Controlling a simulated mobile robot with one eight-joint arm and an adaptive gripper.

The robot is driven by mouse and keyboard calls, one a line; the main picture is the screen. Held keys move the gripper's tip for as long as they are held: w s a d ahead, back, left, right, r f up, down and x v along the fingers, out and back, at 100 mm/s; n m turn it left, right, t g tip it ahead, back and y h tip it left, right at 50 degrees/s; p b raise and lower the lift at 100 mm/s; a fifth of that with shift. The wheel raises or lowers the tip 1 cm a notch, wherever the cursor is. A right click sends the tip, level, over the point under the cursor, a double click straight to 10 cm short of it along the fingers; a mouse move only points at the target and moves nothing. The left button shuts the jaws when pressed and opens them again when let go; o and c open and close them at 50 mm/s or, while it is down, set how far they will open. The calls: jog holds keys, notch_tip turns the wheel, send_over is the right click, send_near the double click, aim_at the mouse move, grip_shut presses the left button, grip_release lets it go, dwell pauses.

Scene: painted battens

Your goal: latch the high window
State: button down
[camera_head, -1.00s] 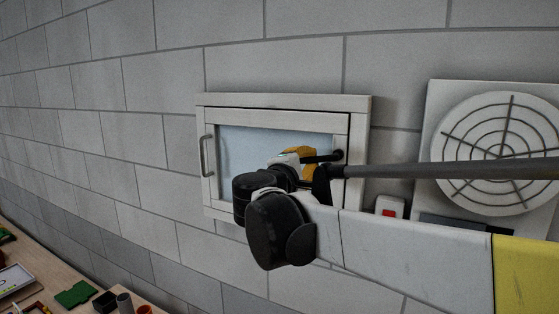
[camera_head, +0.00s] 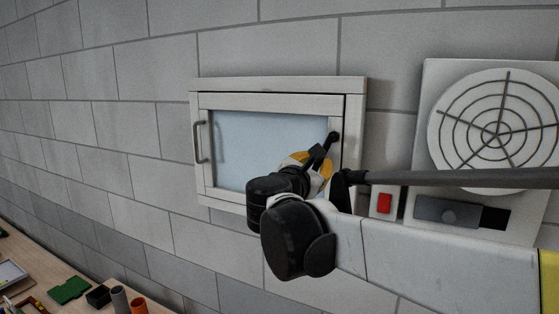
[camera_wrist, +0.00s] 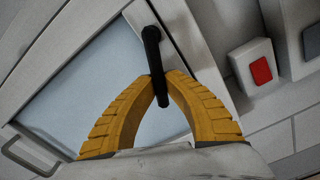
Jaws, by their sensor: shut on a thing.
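The high window is set in the block wall, with a white frame (camera_head: 280,85) and a pale blue pane (camera_head: 245,145). A dark gap shows along the sash's right edge; I cannot tell if the sash is fully flush. The black latch handle (camera_head: 331,141) pivots on the sash's right side and slants down and left. My gripper (camera_head: 318,163) is at its lower end. In the wrist view the yellow fingers of my gripper (camera_wrist: 160,82) are shut around the black handle (camera_wrist: 151,46). Its far end shows between the fingers.
A grey pull bar (camera_head: 198,142) is at the window's left. Right of the window are a red switch (camera_head: 384,203), a round vent grille (camera_head: 497,130) and a grey slider (camera_head: 448,212). A bench (camera_head: 40,260) with small items lies low left. The wall left of the window is bare.

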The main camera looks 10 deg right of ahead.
jog(key=shift+s+d+f+n, duration=0.1)
jog(key=shift+s+d+n, duration=0.2)
jog(key=shift+n, duration=0.45)
jog(key=shift+s+d+f+n, duration=0.15)
jog(key=shift+d+n, duration=0.2)
jog(key=shift+n, duration=0.45)
jog(key=shift+s+d+r+n, duration=0.1)
jog(key=shift+s+d+n, duration=0.2)
jog(key=shift+n, duration=0.45)
jog(key=c, duration=1.4)
grip_release()
jog(key=shift+d+f, duration=0.1)
jog(key=shift+d, duration=0.1)
jog(key=shift+a, duration=0.1)
jog(key=v, duration=1.2)
